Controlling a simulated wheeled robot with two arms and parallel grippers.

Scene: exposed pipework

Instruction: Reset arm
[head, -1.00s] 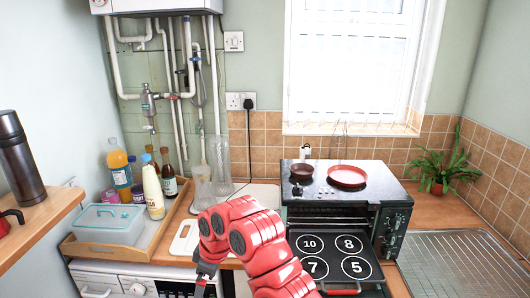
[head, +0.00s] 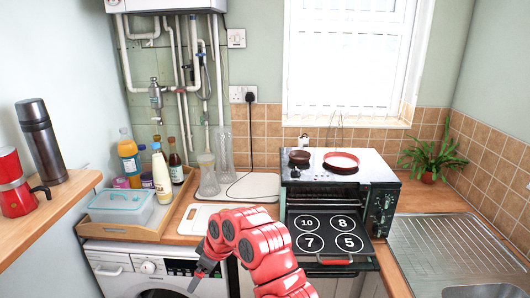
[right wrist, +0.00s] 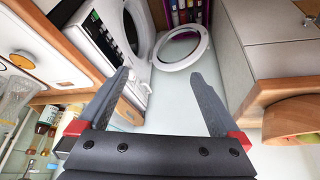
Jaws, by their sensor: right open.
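My right arm (head: 255,245), red with dark joints, reaches up from the bottom of the head view and bends down to the left. Its gripper (head: 200,278) is small there, in front of the counter edge by the washing machine. In the right wrist view the two grey fingers of this gripper (right wrist: 163,85) are spread apart with nothing between them. They point toward the floor beside the washing machine. My left gripper is not in view.
A washing machine (head: 136,265) stands under the counter; its round door (right wrist: 182,42) hangs open. An oven (head: 385,205) has its door down, with a numbered dark panel (head: 325,235). A tray (head: 95,229) with bottles, a moka pot (head: 14,185) and a sink (head: 450,250) are around.

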